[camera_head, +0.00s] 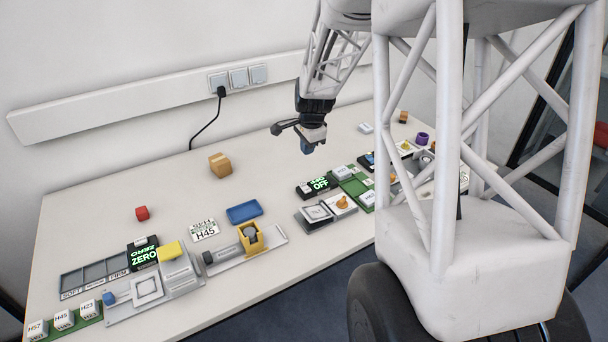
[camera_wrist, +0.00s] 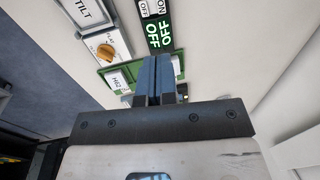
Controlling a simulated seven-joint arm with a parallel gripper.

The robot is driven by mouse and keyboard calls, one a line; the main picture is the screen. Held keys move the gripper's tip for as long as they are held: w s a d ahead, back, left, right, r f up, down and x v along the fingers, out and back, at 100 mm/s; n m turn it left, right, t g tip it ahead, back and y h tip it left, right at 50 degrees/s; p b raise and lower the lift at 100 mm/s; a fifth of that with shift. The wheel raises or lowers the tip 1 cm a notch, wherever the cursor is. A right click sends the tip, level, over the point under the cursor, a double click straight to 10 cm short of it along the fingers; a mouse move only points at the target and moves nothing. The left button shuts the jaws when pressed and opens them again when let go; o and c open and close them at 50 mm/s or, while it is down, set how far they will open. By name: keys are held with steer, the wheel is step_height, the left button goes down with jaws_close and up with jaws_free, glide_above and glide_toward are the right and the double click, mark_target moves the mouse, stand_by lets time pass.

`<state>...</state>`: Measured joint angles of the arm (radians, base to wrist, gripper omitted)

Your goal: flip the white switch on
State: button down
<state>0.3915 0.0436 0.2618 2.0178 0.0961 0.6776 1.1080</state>
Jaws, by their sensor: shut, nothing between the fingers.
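A black unit with a green OFF display (camera_head: 319,183) stands mid-table in the head view. It shows at the top of the wrist view (camera_wrist: 159,34), with small white ON and OFF labels at its upper end.
Beside the display are a white panel with an orange knob (camera_head: 341,201) and a green board (camera_head: 354,187). A ZERO display (camera_head: 144,256) stands farther left. The back middle is clear.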

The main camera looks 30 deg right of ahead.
mark_target(303, 183)
steer(key=shift+w, duration=0.15)
stand_by(0.4)
steer(key=shift+w+f, duration=0.4)
steer(key=shift+f, duration=1.9)
steer(key=shift+w+f, duration=0.4)
steer(key=shift+f, duration=1.85)
steer(key=shift+w+f, duration=0.4)
steer(key=shift+f, duration=1.9)
steer(key=shift+f, duration=0.1)
